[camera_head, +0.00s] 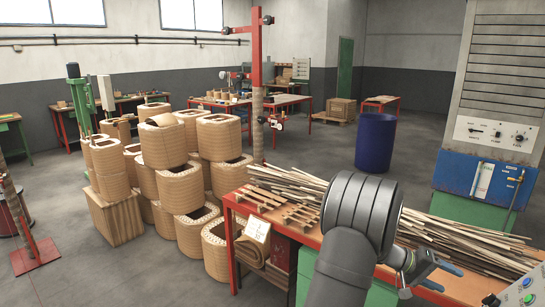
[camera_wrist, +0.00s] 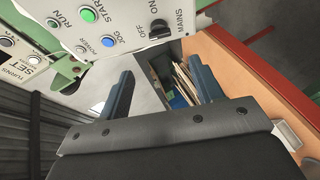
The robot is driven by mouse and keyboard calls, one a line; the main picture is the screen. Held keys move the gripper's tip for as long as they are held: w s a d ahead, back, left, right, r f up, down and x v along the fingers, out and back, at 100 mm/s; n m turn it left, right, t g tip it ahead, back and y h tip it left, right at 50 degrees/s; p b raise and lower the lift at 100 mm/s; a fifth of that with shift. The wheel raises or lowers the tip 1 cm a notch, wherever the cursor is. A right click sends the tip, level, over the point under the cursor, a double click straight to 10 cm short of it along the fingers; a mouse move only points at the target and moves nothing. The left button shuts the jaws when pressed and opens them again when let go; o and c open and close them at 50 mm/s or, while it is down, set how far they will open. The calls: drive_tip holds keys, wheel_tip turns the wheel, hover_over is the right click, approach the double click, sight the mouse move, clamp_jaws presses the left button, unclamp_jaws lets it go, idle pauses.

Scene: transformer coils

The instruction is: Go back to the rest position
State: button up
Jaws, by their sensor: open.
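My gripper (camera_head: 446,277) is at the lower right in the head view, over the orange-topped bench with wooden strips. Its two blue-grey fingers are spread apart. In the wrist view my gripper (camera_wrist: 160,68) is open, with nothing held between the fingers. A control panel (camera_wrist: 100,22) with RUN, START and JOG buttons fills the upper left of the wrist view, close past the left finger.
Wooden strips (camera_head: 470,240) cover much of the bench (camera_head: 270,222). Small slatted wooden pieces (camera_head: 300,217) lie at its left end. Several wound coils (camera_head: 180,190) are stacked on the left. A blue drum (camera_head: 376,143) stands behind. A control panel (camera_head: 525,287) is close at the lower right.

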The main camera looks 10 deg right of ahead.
sight(486, 297)
drive_tip(key=x, duration=1.3)
drive_tip(key=shift+a+m, duration=0.1)
drive_tip(key=shift+m, duration=0.4)
drive_tip(key=m+g+h, duration=0.1)
drive_tip(key=m, duration=0.2)
drive_tip(key=m+g, duration=0.1)
drive_tip(key=m, duration=0.2)
drive_tip(key=m+g, duration=0.1)
drive_tip(key=m, duration=0.2)
drive_tip(key=shift+w+f+h, duration=0.1)
drive_tip(key=shift+h, duration=0.3)
drive_tip(key=m+g, duration=0.1)
drive_tip(key=m, duration=0.2)
drive_tip(key=m+g, duration=0.1)
drive_tip(key=m, duration=0.1)
drive_tip(key=shift+m+g, duration=0.4)
drive_tip(key=m+g, duration=0.1)
drive_tip(key=m, duration=0.1)
drive_tip(key=m+y, duration=0.1)
drive_tip(key=m, duration=0.1)
drive_tip(key=shift+m+g+y, duration=0.3)
drive_tip(key=shift+g, duration=0.1)
